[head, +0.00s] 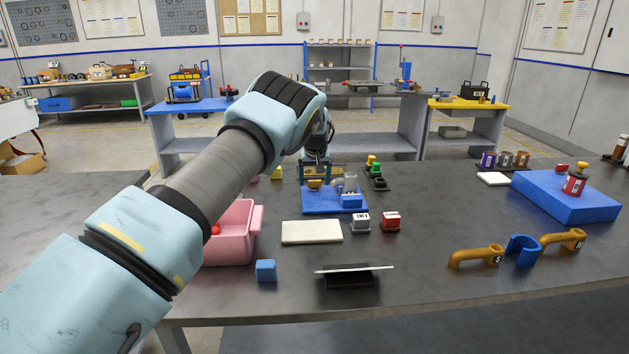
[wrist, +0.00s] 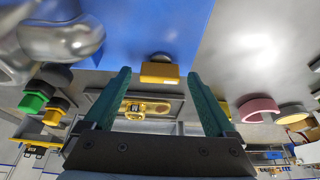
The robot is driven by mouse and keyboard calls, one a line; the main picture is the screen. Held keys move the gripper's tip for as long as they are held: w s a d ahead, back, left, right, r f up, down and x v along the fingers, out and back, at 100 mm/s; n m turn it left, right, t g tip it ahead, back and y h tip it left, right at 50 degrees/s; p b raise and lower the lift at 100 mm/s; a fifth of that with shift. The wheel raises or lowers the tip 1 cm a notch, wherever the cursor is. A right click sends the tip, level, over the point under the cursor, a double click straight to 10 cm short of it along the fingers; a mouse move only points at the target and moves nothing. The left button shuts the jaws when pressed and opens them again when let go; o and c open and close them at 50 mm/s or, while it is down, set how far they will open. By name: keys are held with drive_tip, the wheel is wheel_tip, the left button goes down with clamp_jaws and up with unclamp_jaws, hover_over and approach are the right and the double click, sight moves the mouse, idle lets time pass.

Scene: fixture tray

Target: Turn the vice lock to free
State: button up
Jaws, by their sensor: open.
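A blue base plate (head: 322,207) on the table carries grey metal parts (head: 350,186) and a small blue block, which look like the vice. In the wrist view the blue plate (wrist: 140,25) fills the upper middle, with shiny rounded metal (wrist: 62,40) at left. A yellow piece (wrist: 160,73) with a dark round part behind it sits at the plate's edge; it may be the lock, but its setting cannot be told. My gripper (wrist: 160,76) is open, its green fingers apart on either side of the yellow piece. In the head view my gripper (head: 320,172) is just behind the plate, partly hidden.
A pink bin (head: 230,250) stands left and a cream block (head: 311,232) in front of the plate. Grey and red blocks (head: 390,221) are front right; green and yellow pieces (head: 374,166) stand right behind.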

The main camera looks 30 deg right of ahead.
drive_tip(key=b+v, duration=0.3)
drive_tip(key=v, duration=0.7)
drive_tip(key=shift+r+b, duration=0.35)
drive_tip(key=shift+b, duration=0.05)
drive_tip(key=shift+s+a, duration=0.1)
drive_tip(key=shift+a, duration=0.05)
drive_tip(key=a+n+g+y, duration=0.1)
drive_tip(key=a+n, duration=0.2)
drive_tip(key=a, duration=2.4)
drive_tip(key=s+a+f+n+g, duration=0.1)
drive_tip(key=s+a+f, duration=0.1)
drive_tip(key=s+a, duration=2.2)
drive_tip(key=shift+s+f+y, duration=0.2)
drive_tip(key=shift+f+y, duration=0.1)
drive_tip(key=shift+y, duration=0.1)
